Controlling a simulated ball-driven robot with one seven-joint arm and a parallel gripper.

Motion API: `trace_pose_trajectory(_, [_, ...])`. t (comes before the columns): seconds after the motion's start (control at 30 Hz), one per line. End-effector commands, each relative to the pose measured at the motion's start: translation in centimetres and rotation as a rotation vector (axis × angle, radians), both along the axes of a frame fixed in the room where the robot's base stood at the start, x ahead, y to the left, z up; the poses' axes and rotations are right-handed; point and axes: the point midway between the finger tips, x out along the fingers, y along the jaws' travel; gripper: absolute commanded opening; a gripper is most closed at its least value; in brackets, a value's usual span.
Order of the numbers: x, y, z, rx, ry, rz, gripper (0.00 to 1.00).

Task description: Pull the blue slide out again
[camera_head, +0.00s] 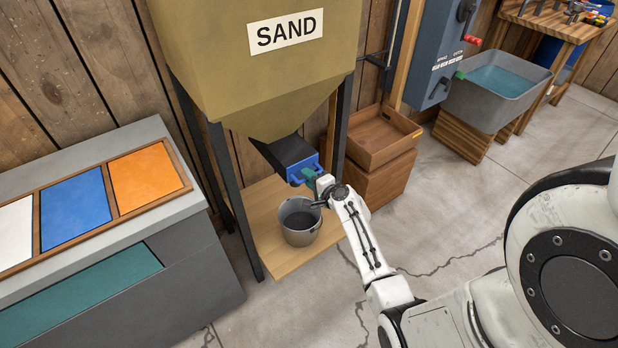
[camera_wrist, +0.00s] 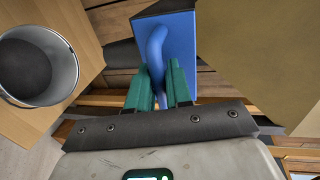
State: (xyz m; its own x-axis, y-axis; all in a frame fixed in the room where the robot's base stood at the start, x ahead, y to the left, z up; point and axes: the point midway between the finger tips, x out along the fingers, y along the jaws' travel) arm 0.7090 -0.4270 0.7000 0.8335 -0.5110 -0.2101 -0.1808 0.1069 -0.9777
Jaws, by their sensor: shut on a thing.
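The blue slide (camera_head: 302,170) sits at the mouth of the dark chute below the sand hopper (camera_head: 265,75). In the wrist view the slide (camera_wrist: 181,40) is a blue plate with a curved blue handle (camera_wrist: 156,50). My gripper (camera_head: 313,179) is at the slide's handle. In the wrist view its green fingers (camera_wrist: 160,85) are shut on the handle, one on each side. How far the slide is in or out of the chute cannot be told.
A metal bucket (camera_head: 300,236) with dark contents stands on the wooden board (camera_head: 283,262) below the chute. Wooden crates (camera_head: 378,140) are stacked at right. The floor in front is clear.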

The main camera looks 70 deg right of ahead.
Motion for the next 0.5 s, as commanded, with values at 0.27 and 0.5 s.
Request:
trace_pose_trajectory(0.27, [-3.3, 2.1, -0.3, 0.003, 0.003, 0.0, 0.0])
trace_pose_trajectory(0.5, [-6.1, 3.8, -0.2, 0.001, 0.002, 0.001, 0.0])
